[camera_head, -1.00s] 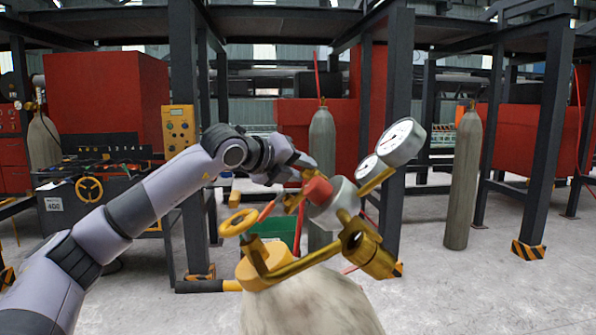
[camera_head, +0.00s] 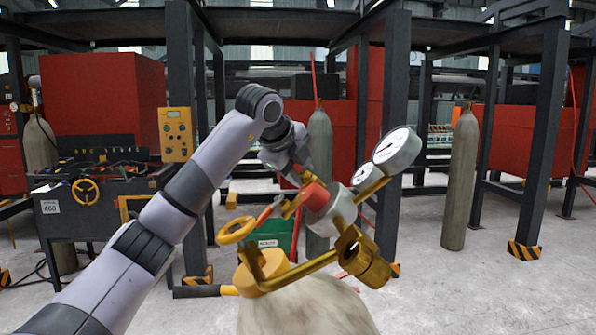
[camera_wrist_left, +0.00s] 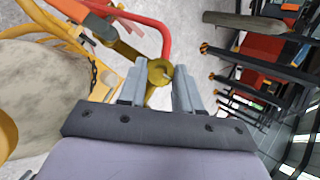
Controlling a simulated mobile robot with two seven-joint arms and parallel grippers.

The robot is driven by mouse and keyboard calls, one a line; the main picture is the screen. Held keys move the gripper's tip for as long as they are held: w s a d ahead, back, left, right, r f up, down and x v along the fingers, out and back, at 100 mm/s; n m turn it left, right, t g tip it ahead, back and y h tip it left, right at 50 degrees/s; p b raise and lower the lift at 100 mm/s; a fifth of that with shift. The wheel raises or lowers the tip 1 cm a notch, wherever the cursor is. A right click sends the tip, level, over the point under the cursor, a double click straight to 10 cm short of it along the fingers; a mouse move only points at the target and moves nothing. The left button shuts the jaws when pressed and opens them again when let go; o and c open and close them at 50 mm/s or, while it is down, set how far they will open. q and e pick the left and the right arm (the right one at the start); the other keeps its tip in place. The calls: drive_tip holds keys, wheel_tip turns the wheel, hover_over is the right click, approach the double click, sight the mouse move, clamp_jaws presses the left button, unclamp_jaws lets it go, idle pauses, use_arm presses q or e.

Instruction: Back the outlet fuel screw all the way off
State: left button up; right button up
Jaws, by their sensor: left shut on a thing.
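A brass valve and regulator assembly (camera_head: 367,258) sits on top of a pale gas cylinder (camera_head: 305,308). My left gripper (camera_head: 296,188) reaches down to the assembly beside the red part; my wrist hides some of the contact. In the left wrist view, my two grey fingers (camera_wrist_left: 159,88) are closed on the sides of a round brass screw head (camera_wrist_left: 158,74), which I take as the outlet fuel screw. My right gripper is not in view.
A red hose (camera_wrist_left: 150,25) curves close by the fingers. A dark post (camera_head: 392,110) stands behind the gauges. A workbench with a yellow wheel (camera_head: 86,192) is at left. Another gas cylinder (camera_head: 461,180) stands at right, with open floor in front.

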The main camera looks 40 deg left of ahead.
use_arm(q)
drive_tip(key=shift+d+f, duration=0.1)
idle(0.5)
drive_tip(key=o, duration=1)
drive_tip(key=shift+o, duration=0.2)
drive_tip(key=b+v, duration=0.1)
drive_tip(key=v, duration=0.6)
drive_tip(key=shift+r, duration=0.2)
drive_tip(key=shift+f, duration=0.1)
